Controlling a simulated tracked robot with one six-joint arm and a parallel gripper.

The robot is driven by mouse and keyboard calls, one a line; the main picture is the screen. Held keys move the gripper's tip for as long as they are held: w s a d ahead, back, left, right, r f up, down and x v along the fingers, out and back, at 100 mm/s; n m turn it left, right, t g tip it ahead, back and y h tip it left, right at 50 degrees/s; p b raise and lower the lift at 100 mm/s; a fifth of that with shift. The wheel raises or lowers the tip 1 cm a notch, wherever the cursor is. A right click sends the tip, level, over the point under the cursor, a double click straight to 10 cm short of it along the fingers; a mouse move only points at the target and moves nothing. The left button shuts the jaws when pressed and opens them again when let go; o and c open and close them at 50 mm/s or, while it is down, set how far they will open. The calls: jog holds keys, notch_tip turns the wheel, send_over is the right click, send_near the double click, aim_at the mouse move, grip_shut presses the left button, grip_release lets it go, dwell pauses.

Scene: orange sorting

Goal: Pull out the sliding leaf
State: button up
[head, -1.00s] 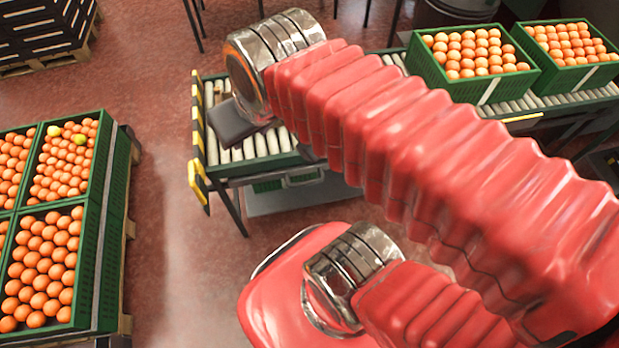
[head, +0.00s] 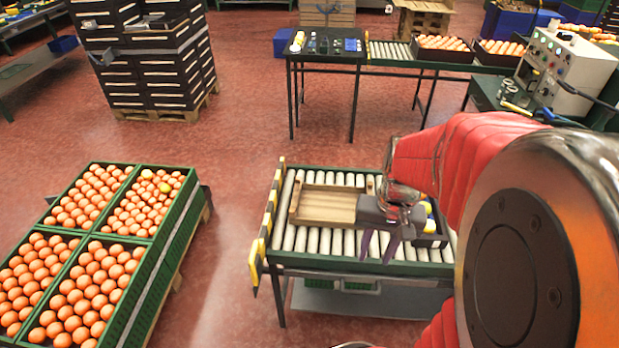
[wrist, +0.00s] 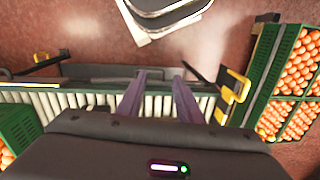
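A flat grey panel (head: 370,301) shows low beneath the front edge of the roller table (head: 345,269), and a green part with a pale handle (head: 338,285) sits just above it. I cannot tell which of these is the sliding leaf. My gripper (head: 376,260) hangs over the front part of the table with its purple fingers pointing down, apart from the panel. In the wrist view my gripper (wrist: 160,75) has two fingers spread with nothing between them, over the rollers (wrist: 100,101) and dark front rail.
A wooden tray (head: 325,205) lies on the rollers left of my gripper, and a dark box (head: 430,238) with yellow items stands right of it. Orange crates (head: 125,250) stand on a pallet at left. Red floor between them is clear.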

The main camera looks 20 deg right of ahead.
jog(key=s+d+f+m+y, duration=0.2)
jog(key=d+f+m+y, duration=0.15)
jog(key=f, duration=0.45)
jog(key=s+d+f+m+y, duration=0.25)
jog(key=d+f, duration=0.25)
jog(key=f, duration=0.4)
jog(key=m+t+y, duration=0.3)
jog(key=t+y, duration=0.1)
jog(key=t, duration=0.7)
send_near(361, 291)
jog(key=s+d, duration=0.2)
jog(key=shift+s+d+f, duration=0.1)
jog(key=shift+s+d, duration=0.2)
jog(key=shift+s, duration=0.05)
jog(key=shift+w+a, duration=0.1)
jog(key=x, duration=1.3)
jog(key=shift+w+a, duration=0.15)
jog(key=shift+a, duration=0.1)
